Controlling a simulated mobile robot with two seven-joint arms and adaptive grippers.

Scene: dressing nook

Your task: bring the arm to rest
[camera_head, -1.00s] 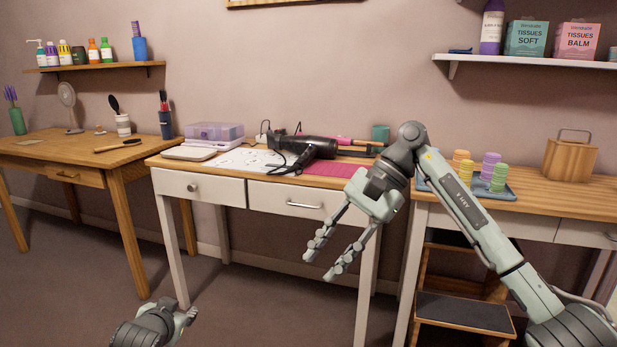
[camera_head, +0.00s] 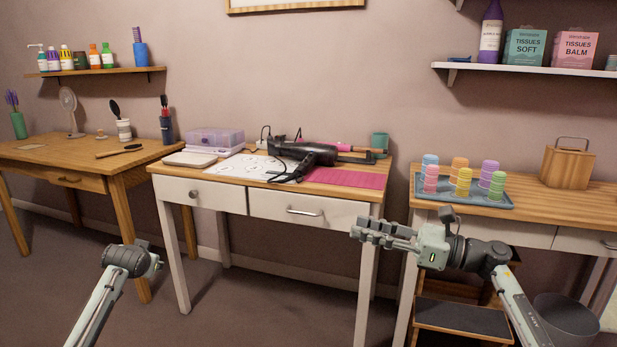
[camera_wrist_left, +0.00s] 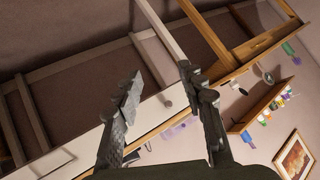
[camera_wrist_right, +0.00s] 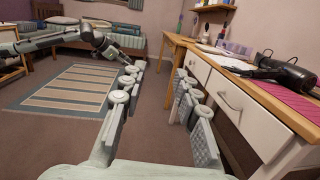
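My right gripper (camera_head: 362,230) is in front of the white table's right leg, below the tabletop, its fingers pointing left. Its fingers are apart with nothing between them in the right wrist view (camera_wrist_right: 158,75). My left gripper (camera_head: 152,262) is low at the left, in front of the floor between the tables. In the left wrist view (camera_wrist_left: 160,75) its fingers are apart and empty. A black hair dryer (camera_head: 318,153) lies on the white table by a pink mat (camera_head: 350,178), away from both grippers.
The white table (camera_head: 222,195) stands between a wooden desk (camera_head: 50,152) and a right-hand table (camera_head: 535,206). That table bears a blue-grey tray (camera_head: 425,197) of coloured rollers and a wooden box (camera_head: 567,168). A dark-topped step stool (camera_head: 465,318) is below. The floor before the white table is clear.

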